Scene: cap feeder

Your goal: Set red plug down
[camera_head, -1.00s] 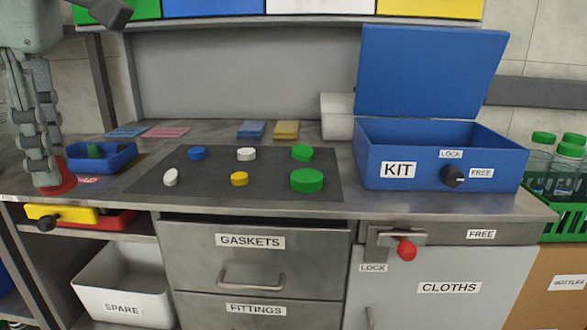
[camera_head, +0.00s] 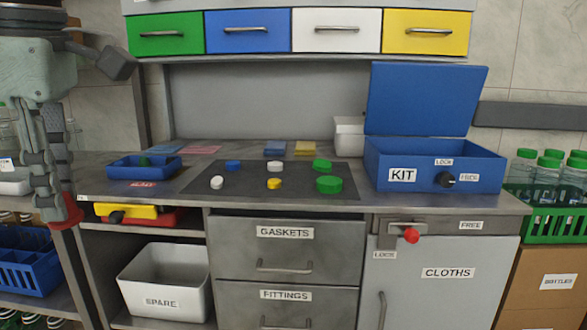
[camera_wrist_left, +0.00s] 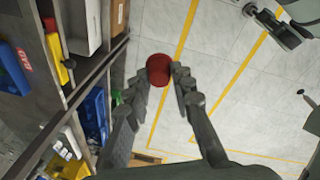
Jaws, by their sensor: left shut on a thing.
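My left gripper (camera_head: 62,212) is shut on the red plug (camera_head: 66,217), which shows below its fingertips at the left of the head view. In the left wrist view the red plug (camera_wrist_left: 158,69) sits between the two fingertips, with grey floor and yellow lines beneath it. In the head view the plug is beside the left end of the workbench, in front of lower shelving, and looks clear of any surface. My right gripper is not in the head view.
The workbench holds a blue tray (camera_head: 118,172) with a green piece, a dark mat (camera_head: 250,190) with several caps, and an open blue KIT box (camera_head: 480,175).

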